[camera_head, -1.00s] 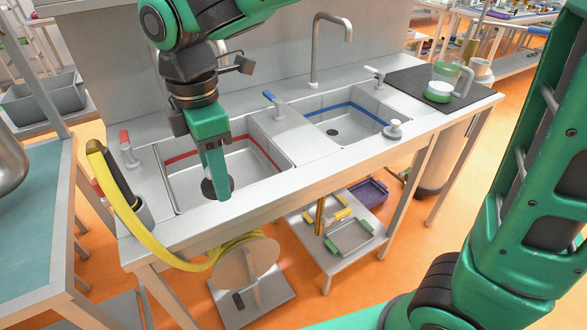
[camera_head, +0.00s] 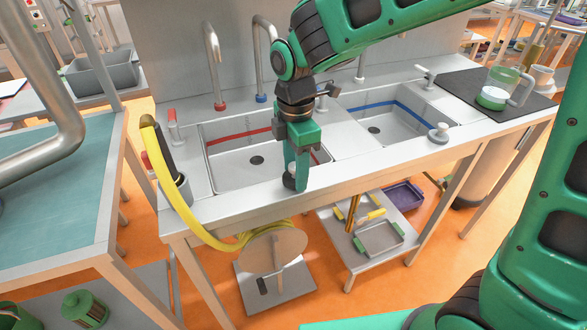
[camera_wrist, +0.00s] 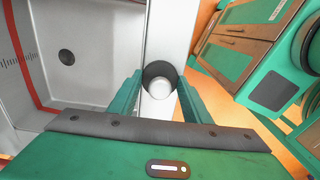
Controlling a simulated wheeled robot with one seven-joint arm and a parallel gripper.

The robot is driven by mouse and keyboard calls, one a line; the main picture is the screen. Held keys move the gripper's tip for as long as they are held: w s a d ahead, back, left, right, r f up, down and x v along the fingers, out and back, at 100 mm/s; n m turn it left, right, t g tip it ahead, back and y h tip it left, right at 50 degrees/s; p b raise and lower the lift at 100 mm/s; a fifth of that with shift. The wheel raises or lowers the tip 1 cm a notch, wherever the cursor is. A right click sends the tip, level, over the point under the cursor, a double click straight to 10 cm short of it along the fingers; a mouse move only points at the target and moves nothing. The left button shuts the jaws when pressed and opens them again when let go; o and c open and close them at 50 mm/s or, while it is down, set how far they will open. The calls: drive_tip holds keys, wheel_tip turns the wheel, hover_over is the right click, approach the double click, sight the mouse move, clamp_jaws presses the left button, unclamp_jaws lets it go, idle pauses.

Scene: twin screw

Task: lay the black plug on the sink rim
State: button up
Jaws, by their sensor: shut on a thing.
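The black plug (camera_head: 289,181), a dark disc with a pale metal knob, is at the tips of my gripper (camera_head: 296,172). In the wrist view the plug (camera_wrist: 160,71) sits between the two green fingers (camera_wrist: 160,100), which are shut on it. The pale front strip of the sink rim (camera_wrist: 172,30) lies below it. In the head view the plug is at the front rim (camera_head: 240,203) of the left, red-striped basin (camera_head: 225,165). I cannot tell whether it touches the rim. My gripper hides part of the plug and of the rim behind.
A grey plug (camera_head: 438,133) stands by the right, blue-striped basin (camera_head: 400,122). A black mat (camera_head: 470,90) holds a green-and-clear jug (camera_head: 500,92). A yellow hose (camera_head: 180,222) hangs over the left front edge. Taps stand along the back. The front rim left of my gripper is clear.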

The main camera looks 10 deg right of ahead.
drive_tip(key=shift+f, duration=0.3)
drive_tip(key=o, duration=1.1)
drive_tip(key=shift+r, duration=0.1)
wheel_tip(320, 180, up, 12)
drive_tip(key=shift+r, duration=0.1)
